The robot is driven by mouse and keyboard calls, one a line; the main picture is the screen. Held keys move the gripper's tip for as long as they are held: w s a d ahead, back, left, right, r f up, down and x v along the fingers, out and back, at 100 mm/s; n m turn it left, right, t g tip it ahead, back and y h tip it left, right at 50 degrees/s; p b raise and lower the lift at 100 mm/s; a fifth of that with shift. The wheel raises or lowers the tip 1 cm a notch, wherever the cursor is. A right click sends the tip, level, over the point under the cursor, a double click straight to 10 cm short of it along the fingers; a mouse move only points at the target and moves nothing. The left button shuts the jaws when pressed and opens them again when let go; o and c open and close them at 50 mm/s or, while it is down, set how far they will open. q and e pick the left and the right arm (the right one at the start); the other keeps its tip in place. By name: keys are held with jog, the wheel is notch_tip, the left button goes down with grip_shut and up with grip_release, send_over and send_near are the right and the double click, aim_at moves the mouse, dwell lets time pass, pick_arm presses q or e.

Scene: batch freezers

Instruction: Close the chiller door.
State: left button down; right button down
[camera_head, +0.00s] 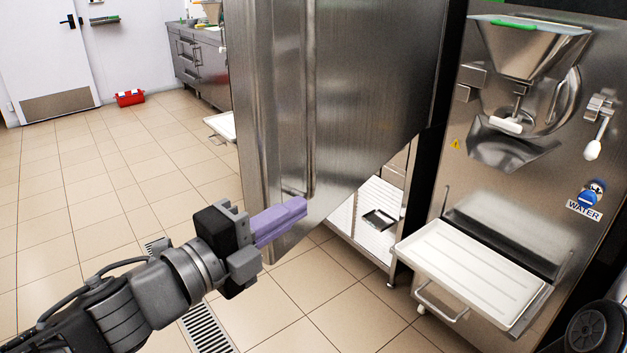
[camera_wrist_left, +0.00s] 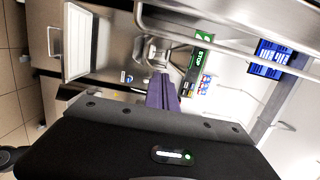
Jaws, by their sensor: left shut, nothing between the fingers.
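The chiller door (camera_head: 345,90) is a tall stainless steel panel standing open in the middle of the head view. Its lower edge runs diagonally, and a strip of the chiller's inside with white shelving (camera_head: 372,218) shows below it. My left gripper (camera_head: 300,207) has purple fingers that are shut and empty. The fingers lie in front of the door's lower left part in the picture; whether they touch it I cannot tell. The fingers also show in the left wrist view (camera_wrist_left: 162,92), pointing toward the machine. My right gripper is not in view.
A batch freezer (camera_head: 450,180) with a hopper stands right of the door, with a white tray (camera_head: 475,270) jutting out in front. A floor drain (camera_head: 208,328) lies below my left arm. The tiled floor at left is clear up to a red box (camera_head: 129,97).

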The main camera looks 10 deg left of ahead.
aim_at(313, 178)
pick_arm(q)
jog(key=shift+w+d, duration=0.1)
jog(key=shift+w, duration=0.05)
jog(key=w+p, duration=0.2)
jog(key=w, duration=0.1)
jog(key=w+d+p, duration=0.1)
jog(key=w+p, duration=0.1)
jog(key=w, duration=0.1)
jog(key=w+p, duration=0.2)
jog(key=w, duration=0.1)
jog(key=shift+d+r+p, duration=0.1)
jog(key=shift+d+p, duration=0.05)
jog(key=shift+p, duration=0.2)
jog(key=shift+w, duration=0.1)
dwell(0.4)
